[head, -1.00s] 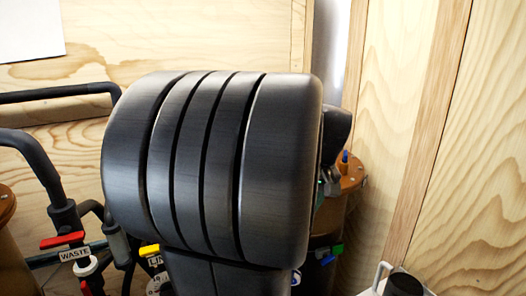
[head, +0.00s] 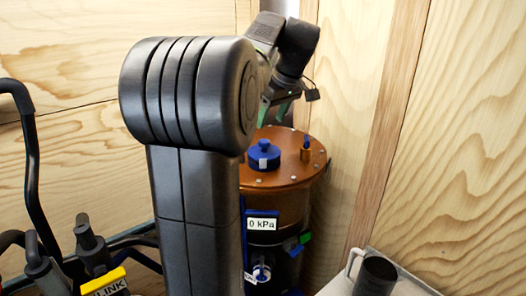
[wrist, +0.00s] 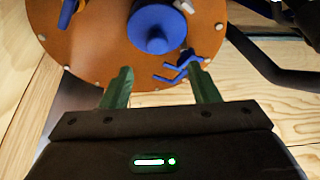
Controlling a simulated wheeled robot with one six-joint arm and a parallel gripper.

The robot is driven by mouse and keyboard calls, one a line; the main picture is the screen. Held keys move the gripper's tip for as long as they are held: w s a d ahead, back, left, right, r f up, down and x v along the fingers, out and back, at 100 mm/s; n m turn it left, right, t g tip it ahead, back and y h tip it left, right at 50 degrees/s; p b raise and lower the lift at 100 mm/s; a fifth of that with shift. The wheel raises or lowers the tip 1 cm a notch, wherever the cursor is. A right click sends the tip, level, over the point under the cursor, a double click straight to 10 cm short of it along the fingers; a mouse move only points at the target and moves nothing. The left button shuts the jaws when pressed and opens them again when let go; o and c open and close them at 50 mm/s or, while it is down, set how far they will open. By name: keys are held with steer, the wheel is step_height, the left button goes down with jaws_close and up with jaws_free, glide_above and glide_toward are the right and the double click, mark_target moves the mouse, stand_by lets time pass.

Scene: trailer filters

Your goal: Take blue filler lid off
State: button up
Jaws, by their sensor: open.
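The blue filler lid (head: 264,154) sits on the orange-brown top of a filter tank (head: 300,170). It is a round cap with a smaller raised knob. It also shows in the wrist view (wrist: 157,27), at the top, beyond my fingertips. My gripper (head: 277,108), with green fingers, is above and behind the lid in the head view. The fingertips are partly hidden by my arm in the head view.
A small fitting with a blue tip (head: 305,149) stands right of the lid. A thin bent blue part (wrist: 183,66) lies near my right finger in the wrist view. A "0 kPa" display (head: 262,224) is on the tank's front. Wooden walls stand close behind and right.

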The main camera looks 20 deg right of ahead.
mark_target(264, 141)
steer(key=x, duration=0.4)
steer(key=p+x, duration=0.1)
steer(key=x, duration=0.3)
steer(key=shift+d, duration=0.2)
steer(key=c, duration=1)
steer(key=shift+c, duration=0.3)
step_height(264, 141, up, 10)
